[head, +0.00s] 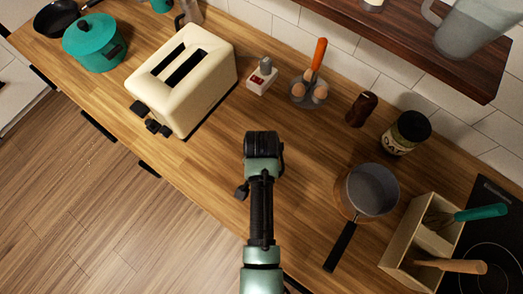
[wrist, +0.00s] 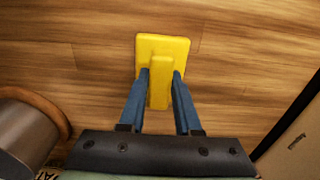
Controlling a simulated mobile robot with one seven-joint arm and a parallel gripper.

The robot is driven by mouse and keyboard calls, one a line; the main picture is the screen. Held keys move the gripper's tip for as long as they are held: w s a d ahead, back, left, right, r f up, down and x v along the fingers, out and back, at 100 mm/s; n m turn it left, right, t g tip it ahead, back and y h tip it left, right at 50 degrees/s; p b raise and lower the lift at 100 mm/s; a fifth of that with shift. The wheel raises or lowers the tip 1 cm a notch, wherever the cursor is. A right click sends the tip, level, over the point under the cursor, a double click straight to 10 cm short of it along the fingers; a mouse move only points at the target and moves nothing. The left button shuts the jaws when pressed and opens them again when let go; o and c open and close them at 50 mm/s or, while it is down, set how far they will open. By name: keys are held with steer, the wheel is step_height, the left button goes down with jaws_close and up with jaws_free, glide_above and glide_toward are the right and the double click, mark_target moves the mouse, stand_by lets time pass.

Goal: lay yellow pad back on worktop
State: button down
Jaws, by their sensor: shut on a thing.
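The yellow pad (wrist: 180,47) shows in the wrist view as a flat square plate with a raised block (wrist: 160,84) on top. My gripper (wrist: 160,80) is shut on this block, with one blue finger at each side. The pad lies flat-on over the wooden worktop (wrist: 80,45); I cannot tell whether it touches the wood or hangs just above it. In the head view my arm reaches over the middle of the worktop (head: 205,150), and the fingers and pad are hidden beneath it.
A cream toaster (head: 205,75) stands left of my arm. A saucepan (head: 372,190) and wooden box (head: 405,240) stand right. Bare wood lies around my gripper.

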steer(key=shift+f, duration=0.15)
steer(key=c, duration=0.6)
jaws_free()
step_height(320, 180, up, 12)
steer(key=b, duration=0.1)
steer(key=w+r+n+t, duration=0.2)
steer(key=w+r+t, duration=0.7)
steer(key=w+r, duration=0.6)
steer(key=w+r+n+t, duration=0.25)
steer(key=r+t, duration=0.35)
steer(key=r, duration=1.1)
steer(key=s+r+n+t, duration=0.1)
steer(key=s+r+t, duration=0.3)
steer(key=r, duration=0.6)
steer(key=s+r+t, duration=0.4)
steer(key=s+r, duration=0.1)
steer(key=r, duration=0.6)
steer(key=s+r+n+t, duration=0.1)
steer(key=s+r+t, duration=0.3)
steer(key=r, duration=0.6)
steer(key=shift+s+r+n, duration=0.25)
steer(key=shift+r+n, duration=0.1)
steer(key=shift+r, duration=0.05)
